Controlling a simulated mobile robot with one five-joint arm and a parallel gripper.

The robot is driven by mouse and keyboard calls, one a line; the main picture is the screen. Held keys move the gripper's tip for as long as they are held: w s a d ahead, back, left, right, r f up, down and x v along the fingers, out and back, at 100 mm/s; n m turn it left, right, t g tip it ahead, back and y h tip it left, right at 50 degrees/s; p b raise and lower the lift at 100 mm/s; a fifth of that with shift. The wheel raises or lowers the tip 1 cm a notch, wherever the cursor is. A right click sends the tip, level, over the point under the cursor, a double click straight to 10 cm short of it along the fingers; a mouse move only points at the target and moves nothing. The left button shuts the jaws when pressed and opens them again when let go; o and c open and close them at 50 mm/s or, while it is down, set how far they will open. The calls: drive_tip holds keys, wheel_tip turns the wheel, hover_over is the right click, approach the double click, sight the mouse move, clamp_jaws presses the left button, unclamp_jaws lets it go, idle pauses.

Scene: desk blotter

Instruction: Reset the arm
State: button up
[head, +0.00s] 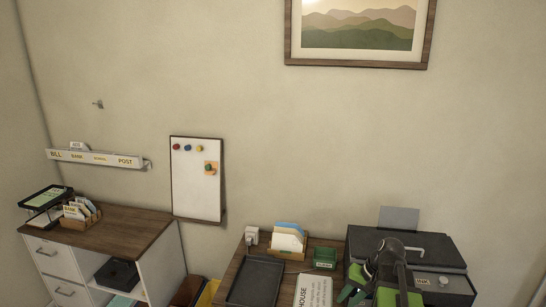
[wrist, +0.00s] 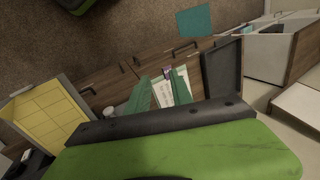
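My gripper (head: 352,295) is at the lower right of the head view, at the front of the desk beside the printer. In the wrist view my gripper (wrist: 161,82) shows two green fingers standing apart. A white printed sheet (wrist: 164,95) shows between and beyond them, seemingly lying on the desk below. I see nothing held. My dark and green arm covers part of the printer's front.
A dark tray (head: 256,281), a card holder (head: 289,243) and a green box (head: 325,259) stand left of the printer (head: 425,262). A cabinet (head: 115,235) is at left. A whiteboard (head: 197,185) and framed picture (head: 357,30) hang on the wall.

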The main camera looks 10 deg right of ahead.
drive_tip(key=s+a+f+n+g+h, duration=0.1)
drive_tip(key=a+n+h, duration=0.3)
drive_tip(key=a, duration=1.5)
drive_tip(key=shift+s+a+f+n+g, duration=0.2)
drive_tip(key=shift+f+n+g, duration=0.3)
drive_tip(key=shift+n, duration=0.2)
